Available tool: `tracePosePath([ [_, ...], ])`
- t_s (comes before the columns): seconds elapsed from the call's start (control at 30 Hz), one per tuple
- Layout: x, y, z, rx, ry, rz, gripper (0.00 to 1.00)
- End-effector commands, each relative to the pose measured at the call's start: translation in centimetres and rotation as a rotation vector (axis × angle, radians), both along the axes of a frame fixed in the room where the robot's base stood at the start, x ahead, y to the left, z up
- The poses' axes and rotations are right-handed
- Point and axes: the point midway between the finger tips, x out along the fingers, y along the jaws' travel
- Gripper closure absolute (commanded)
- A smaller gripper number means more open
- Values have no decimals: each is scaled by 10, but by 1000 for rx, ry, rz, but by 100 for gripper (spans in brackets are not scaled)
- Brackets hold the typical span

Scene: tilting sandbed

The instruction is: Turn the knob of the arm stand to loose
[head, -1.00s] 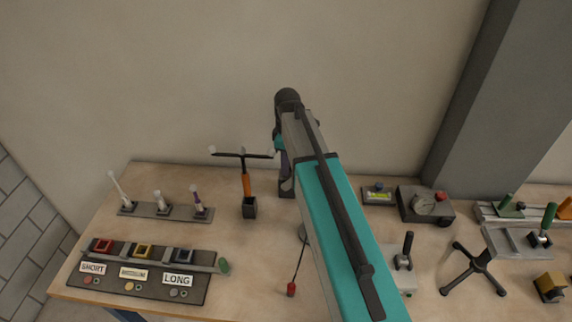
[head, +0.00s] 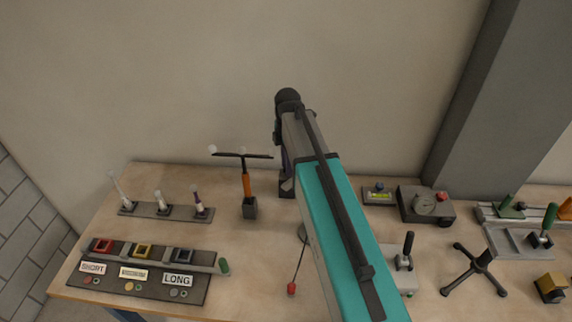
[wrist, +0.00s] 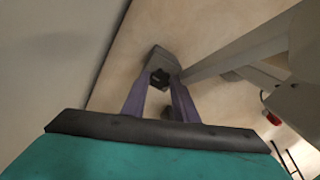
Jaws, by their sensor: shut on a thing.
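In the wrist view a dark lobed knob (wrist: 160,77) sits on the end of a grey block, which looks like the arm stand (wrist: 166,58). My gripper (wrist: 160,86) has its two purple fingers around the knob, one on each side, shut on it. Any loose or tight mark is not visible. In the head view my grey and teal arm covers most of the gripper and stand. Only part of a dark block (head: 287,188) shows beside the arm, and the knob is hidden.
An orange-handled post with a dark crossbar (head: 246,183) stands left of my arm. A rack of small upright pieces (head: 165,211) and a labelled tray (head: 140,288) lie farther left. A red-tipped rod (head: 292,289) is close to my arm. A gauge box (head: 425,204) stands right.

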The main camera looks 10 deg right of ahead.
Motion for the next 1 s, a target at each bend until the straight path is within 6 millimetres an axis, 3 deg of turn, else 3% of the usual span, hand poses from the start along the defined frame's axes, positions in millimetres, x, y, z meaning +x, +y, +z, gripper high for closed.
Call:
tracePosePath([
  [0.3,3,-2,2,-3,-9,1,96],
  [0.33,3,-2,2,-3,-9,1,70],
  [0.43,3,-2,1,-3,-7,0,55],
  [1.0,-1,0,3,1,2,0,55],
])
